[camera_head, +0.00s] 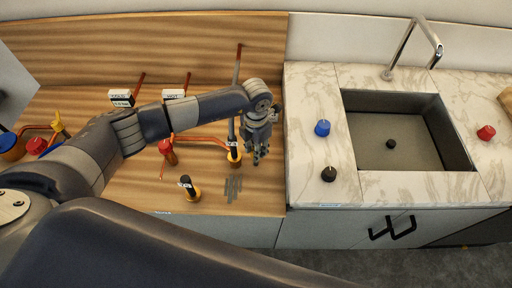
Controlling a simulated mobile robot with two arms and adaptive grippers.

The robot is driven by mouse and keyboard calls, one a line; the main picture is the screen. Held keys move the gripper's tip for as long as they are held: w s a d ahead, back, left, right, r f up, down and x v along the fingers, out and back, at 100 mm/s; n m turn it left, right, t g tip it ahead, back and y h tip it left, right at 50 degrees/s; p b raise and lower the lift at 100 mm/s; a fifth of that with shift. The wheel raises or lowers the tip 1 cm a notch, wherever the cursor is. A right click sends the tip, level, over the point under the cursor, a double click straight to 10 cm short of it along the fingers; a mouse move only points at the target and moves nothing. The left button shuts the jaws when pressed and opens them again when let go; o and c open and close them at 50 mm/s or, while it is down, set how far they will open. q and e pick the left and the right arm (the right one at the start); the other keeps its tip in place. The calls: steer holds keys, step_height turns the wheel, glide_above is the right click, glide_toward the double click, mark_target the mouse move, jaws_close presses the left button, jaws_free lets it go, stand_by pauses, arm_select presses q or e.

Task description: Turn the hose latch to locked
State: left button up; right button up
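My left arm reaches in from the left over the wooden counter. Its gripper (258,157) points down near the counter's right edge, and its finger gap is too small to judge. Just left of it stands a yellow-orange fitting with a dark top (234,157), at the foot of a grey vertical pipe (236,88). I cannot tell whether they touch. A second orange fitting with a black top and white label (190,190) stands nearer the front. Which part is the hose latch, and its position, I cannot tell. My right gripper is not in view.
A red valve (167,150) and pipes with COLD (121,95) and HOT (175,93) labels are on the left. Grey strips (233,190) lie at the front. At right, a marble counter (310,105) holds a sink (375,150), faucet (402,45) and blue (322,128), black (328,174) and red (486,132) knobs.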

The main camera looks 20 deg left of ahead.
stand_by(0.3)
arm_select(q)
steer(key=shift+n+b, duration=0.4)
steer(key=shift+n, duration=0.5)
steer(key=n+b, duration=0.1)
steer(key=n, duration=0.2)
steer(key=n+b, duration=0.1)
steer(key=n, duration=0.3)
steer(key=n+b, duration=0.1)
steer(key=n, duration=0.3)
steer(key=shift+a, duration=0.1)
steer(key=shift+n, duration=2.5)
steer(key=o, duration=1.1)
steer(key=shift+c, duration=0.2)
